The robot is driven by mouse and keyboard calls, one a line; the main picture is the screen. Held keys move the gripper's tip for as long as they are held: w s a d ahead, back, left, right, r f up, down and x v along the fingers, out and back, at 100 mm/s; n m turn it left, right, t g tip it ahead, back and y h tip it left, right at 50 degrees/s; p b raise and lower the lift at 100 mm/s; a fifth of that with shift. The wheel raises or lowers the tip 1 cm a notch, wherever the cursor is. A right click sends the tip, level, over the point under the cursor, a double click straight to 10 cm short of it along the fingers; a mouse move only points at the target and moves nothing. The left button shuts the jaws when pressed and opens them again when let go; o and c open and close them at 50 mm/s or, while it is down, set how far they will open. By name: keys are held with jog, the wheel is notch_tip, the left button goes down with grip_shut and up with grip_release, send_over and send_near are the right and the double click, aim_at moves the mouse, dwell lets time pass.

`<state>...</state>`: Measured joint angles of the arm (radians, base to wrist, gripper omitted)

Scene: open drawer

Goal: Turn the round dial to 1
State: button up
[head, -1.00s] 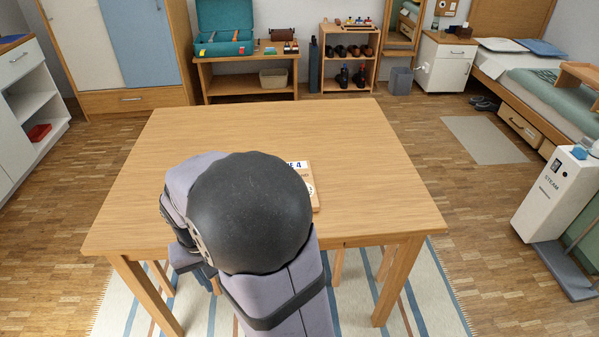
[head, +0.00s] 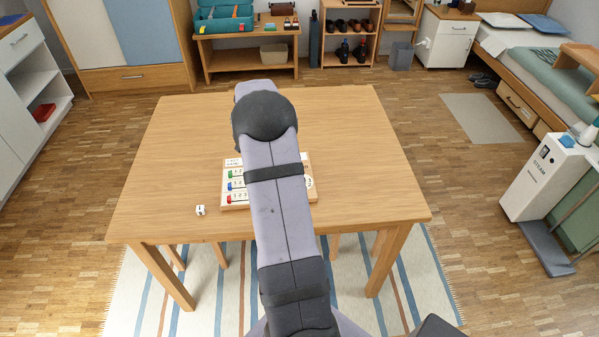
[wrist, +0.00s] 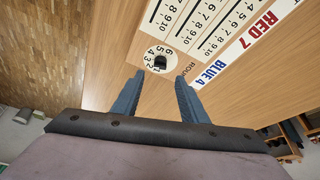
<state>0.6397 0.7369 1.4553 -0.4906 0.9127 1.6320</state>
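In the wrist view my gripper (wrist: 159,77) is open and empty. Its two fingers reach toward the dial, with the knob seen between and just beyond the tips, apart from them. Which number the knob points to is too small to tell. My arm hides the gripper in the head view.
The board has printed number rows and the labels RED 7 (wrist: 264,32) and BLUE 4 (wrist: 208,75). A white die (head: 200,210) lies left of the board on the wooden table (head: 170,150). The table around them is clear.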

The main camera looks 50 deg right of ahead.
jog(key=shift+p+x, duration=0.9)
jog(key=shift+x, duration=2.55)
grip_shut()
